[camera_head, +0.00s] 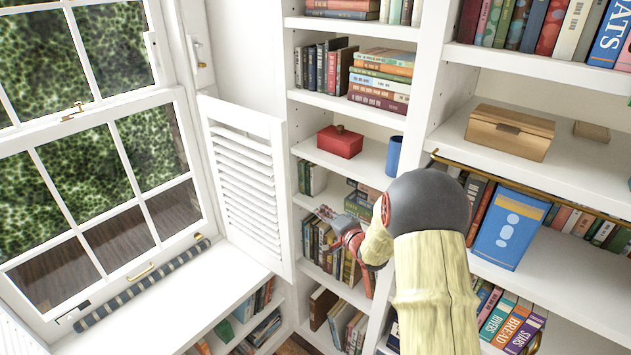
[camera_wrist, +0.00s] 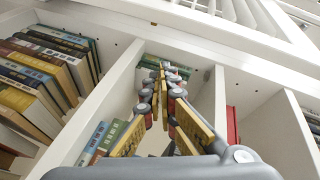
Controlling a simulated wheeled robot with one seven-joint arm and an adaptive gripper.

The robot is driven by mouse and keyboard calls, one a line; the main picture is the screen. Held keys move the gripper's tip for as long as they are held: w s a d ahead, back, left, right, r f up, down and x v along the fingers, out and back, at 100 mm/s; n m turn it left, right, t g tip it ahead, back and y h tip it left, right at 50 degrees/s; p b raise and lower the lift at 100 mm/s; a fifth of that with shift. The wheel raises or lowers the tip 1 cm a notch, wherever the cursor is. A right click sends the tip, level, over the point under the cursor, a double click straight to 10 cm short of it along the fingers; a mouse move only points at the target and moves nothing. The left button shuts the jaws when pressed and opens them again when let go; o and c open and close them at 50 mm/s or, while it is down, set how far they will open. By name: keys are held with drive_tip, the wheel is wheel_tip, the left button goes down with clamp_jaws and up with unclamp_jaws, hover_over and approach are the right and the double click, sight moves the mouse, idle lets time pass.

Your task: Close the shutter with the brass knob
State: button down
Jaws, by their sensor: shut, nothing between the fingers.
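The white louvered shutter (camera_head: 247,180) stands open at the right side of the window, swung away from the panes. Part of its slatted face also shows at the top of the wrist view (camera_wrist: 240,12). I cannot make out a brass knob on it in either view. My gripper (camera_head: 326,216) is to the right of the shutter's free edge, in front of the bookshelf, and looks apart from the shutter. In the wrist view my gripper (camera_wrist: 163,70) has its fingers together and empty.
The window (camera_head: 95,155) is at the left, above a white sill (camera_head: 185,300) with a striped roll (camera_head: 140,285) on it. Shelves (camera_head: 365,105) full of books stand close behind and right of my gripper. A red box (camera_head: 340,142) and a blue cup (camera_head: 393,155) sit on one shelf.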

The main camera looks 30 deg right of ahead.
wheel_tip(320, 180, up, 6)
drive_tip(key=a+m+t+y, duration=0.2)
drive_tip(key=w, duration=1)
drive_tip(key=shift+w+a+f, duration=0.25)
drive_tip(key=shift+w+a, duration=0.05)
drive_tip(key=shift+w, duration=0.05)
drive_tip(key=shift+a, duration=0.1)
